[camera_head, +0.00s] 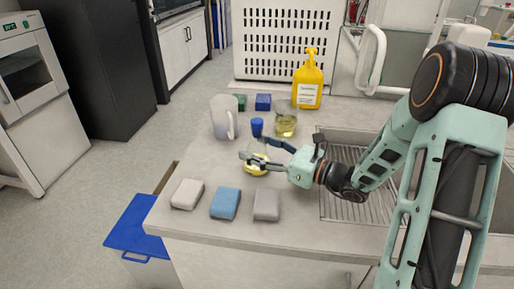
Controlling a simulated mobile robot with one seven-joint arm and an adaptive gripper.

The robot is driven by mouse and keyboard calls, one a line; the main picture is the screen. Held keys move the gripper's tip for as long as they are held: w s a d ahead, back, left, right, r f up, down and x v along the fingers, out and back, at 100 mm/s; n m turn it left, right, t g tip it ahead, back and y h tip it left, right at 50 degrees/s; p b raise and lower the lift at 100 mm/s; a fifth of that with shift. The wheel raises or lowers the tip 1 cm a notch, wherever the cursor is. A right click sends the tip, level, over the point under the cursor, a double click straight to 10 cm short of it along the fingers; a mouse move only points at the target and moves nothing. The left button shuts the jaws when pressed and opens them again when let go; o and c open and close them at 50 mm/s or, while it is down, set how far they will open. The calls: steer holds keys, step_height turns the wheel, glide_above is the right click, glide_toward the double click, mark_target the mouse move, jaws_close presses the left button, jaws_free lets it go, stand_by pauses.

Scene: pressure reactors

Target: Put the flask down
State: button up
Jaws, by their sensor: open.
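A clear flask with yellow liquid in its base (256,166) appears to stand on the grey counter (290,232), behind the row of sponges. My gripper (254,148) is open and reaches in from the right. Its two fingers are spread around the flask, one on the far side and one on the near side. The fingers hide part of the flask's upper body and neck. I cannot tell whether either finger touches the glass.
White, blue and grey sponges (225,203) line the counter's front. A translucent pitcher (223,118), a small blue item (257,127) and a beaker of yellow liquid (286,125) stand behind the flask. A yellow bottle (308,85) is farther back. A sink (345,206) lies right.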

steer(key=shift+d+r, duration=0.1)
steer(key=shift+r, duration=0.05)
steer(key=p+v, duration=0.1)
steer(key=v, duration=1.1)
